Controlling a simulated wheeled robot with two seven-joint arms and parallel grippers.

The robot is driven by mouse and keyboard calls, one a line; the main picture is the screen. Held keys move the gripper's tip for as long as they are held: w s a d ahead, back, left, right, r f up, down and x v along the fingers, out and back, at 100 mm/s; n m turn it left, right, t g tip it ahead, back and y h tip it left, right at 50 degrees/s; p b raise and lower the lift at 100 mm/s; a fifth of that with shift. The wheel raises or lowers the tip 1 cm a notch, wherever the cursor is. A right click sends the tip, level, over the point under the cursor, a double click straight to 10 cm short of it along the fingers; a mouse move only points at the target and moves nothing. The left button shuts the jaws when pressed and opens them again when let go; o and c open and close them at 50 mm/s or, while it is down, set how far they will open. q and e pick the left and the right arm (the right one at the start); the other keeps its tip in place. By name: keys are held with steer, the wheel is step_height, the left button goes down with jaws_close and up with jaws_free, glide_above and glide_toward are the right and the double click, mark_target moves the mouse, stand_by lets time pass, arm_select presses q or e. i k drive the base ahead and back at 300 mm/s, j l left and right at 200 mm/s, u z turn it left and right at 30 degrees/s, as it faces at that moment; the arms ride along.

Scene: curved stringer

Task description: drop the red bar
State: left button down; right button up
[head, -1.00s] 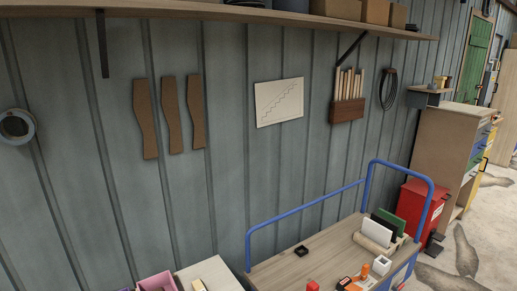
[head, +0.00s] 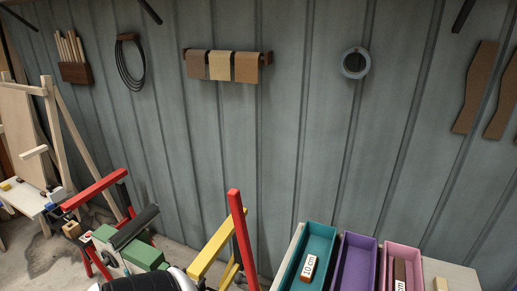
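A red bar (head: 242,240) stands nearly upright and slightly tilted at the bottom centre of the head view. Its lower end is cut off by the picture's edge, and I cannot tell what supports it. A yellow bar (head: 214,246) slants beside it on the left. Another red bar (head: 95,190) slants at the left above a green machine or stand (head: 140,255). A black and white rounded part, possibly my arm, shows at the bottom edge. Neither gripper's fingers are in view.
Teal (head: 318,244), purple (head: 356,258) and pink (head: 404,255) trays stand at the lower right. A block marked 10 cm (head: 308,267) lies in the teal one. A wooden frame (head: 58,140) stands at the left. The grey wall (head: 300,130) closes off the back.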

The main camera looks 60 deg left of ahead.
mark_target(234, 196)
steer(key=k+j, duration=0.15)
steer(key=j, duration=0.25)
steer(key=k+j, duration=0.1)
steer(key=j, duration=0.35)
steer(key=k+j, duration=0.15)
steer(key=j, duration=0.25)
steer(key=k+j+u, duration=0.1)
steer(key=j, duration=0.3)
steer(key=k+j, duration=0.15)
steer(key=j, duration=0.3)
